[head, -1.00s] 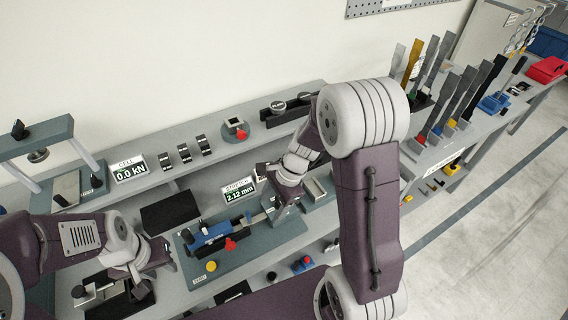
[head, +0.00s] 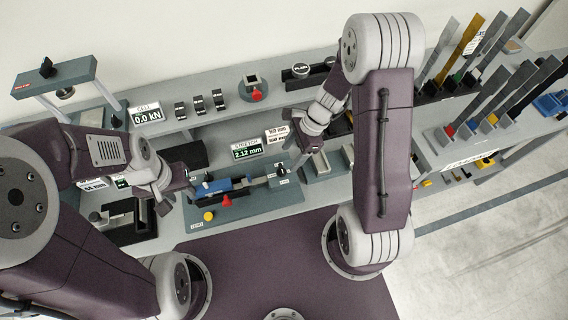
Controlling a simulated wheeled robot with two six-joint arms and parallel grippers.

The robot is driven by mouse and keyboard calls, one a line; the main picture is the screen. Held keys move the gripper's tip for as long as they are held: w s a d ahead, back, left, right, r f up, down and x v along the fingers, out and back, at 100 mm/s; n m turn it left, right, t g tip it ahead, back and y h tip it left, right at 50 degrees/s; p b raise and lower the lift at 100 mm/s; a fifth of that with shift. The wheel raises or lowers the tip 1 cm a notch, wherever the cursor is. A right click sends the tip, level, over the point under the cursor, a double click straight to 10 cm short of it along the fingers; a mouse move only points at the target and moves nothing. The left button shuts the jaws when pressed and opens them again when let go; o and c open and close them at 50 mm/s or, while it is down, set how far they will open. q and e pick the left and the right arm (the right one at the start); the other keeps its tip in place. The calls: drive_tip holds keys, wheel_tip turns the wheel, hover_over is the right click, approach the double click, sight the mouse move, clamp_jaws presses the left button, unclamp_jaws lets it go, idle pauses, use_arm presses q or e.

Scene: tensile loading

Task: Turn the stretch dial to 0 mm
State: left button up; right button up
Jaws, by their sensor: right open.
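The stretch display (head: 248,150) reads 2.12 mm. Below it is the stretch fixture, with a blue body (head: 222,186) on a grey-green base plate (head: 262,203), a red knob (head: 226,201) and a yellow button (head: 208,216). A grey block (head: 282,173) stands at its right end. I cannot make out for sure which part is the dial. My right gripper (head: 295,130) is open above and behind the right end of the fixture. My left gripper (head: 174,192) is beside the left end, its jaws seemingly apart with nothing visible between them.
The cell display (head: 145,117) reads 0.0 kN. A small card (head: 277,134) stands by my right gripper. Black-and-silver grips (head: 199,104) and a red-knobbed holder (head: 253,90) sit on the back shelf. Strips stand in racks (head: 470,120) at right. A press frame (head: 52,78) is at left.

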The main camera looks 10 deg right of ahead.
sight(282, 168)
drive_tip(key=b+x, duration=0.1)
drive_tip(key=x, duration=0.5)
drive_tip(key=shift+a+f, duration=0.25)
drive_tip(key=shift+f, duration=0.1)
drive_tip(key=shift+d, duration=0.1)
drive_tip(key=shift+c, duration=0.3)
clamp_jaws()
drive_tip(key=shift+r, duration=0.1)
drive_tip(key=shift+p, duration=0.3)
